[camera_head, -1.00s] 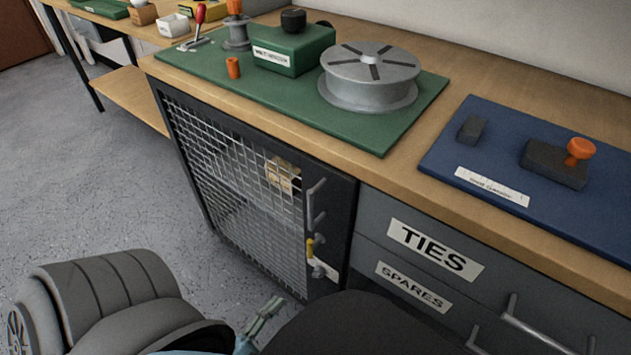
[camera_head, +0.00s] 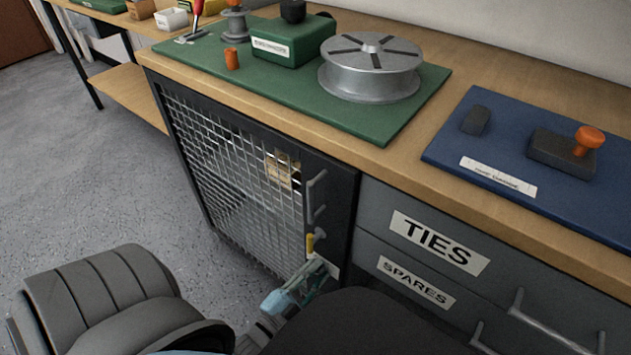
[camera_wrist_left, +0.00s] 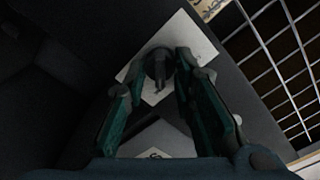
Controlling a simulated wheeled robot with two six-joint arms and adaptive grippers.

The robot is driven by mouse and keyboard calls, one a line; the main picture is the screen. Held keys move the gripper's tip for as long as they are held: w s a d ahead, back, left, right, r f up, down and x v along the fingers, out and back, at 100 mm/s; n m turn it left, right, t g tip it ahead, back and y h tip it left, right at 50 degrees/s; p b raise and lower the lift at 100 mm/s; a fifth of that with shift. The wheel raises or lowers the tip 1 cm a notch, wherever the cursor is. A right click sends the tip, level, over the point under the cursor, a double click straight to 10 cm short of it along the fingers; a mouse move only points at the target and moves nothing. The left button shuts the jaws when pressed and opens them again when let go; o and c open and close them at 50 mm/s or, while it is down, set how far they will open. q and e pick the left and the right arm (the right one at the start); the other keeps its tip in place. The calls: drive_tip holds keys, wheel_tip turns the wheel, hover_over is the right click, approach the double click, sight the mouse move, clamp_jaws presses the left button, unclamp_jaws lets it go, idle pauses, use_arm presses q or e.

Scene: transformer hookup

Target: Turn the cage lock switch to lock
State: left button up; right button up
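The cage (camera_head: 235,185) has a mesh door in a dark frame under the bench. Its cage lock switch (camera_wrist_left: 158,66) is a dark round knob on a white label plate (camera_wrist_left: 195,42) in the left wrist view. In the head view my gripper covers the knob. My left gripper (camera_head: 318,268) reaches to the door's lower right edge, just under a small yellow part (camera_head: 310,243). In the wrist view the left gripper's fingers (camera_wrist_left: 159,68) stand apart, one on each side of the knob; firm contact cannot be made out. My right gripper is out of view.
A grey door handle (camera_head: 316,195) is above the switch. Drawers marked TIES (camera_head: 437,243) and SPARES (camera_head: 415,281) with bar handles are to the right. The bench above holds a green mat (camera_head: 400,125) with a spool and a blue mat (camera_head: 450,140).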

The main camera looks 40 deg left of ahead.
use_arm(q)
clamp_jaws()
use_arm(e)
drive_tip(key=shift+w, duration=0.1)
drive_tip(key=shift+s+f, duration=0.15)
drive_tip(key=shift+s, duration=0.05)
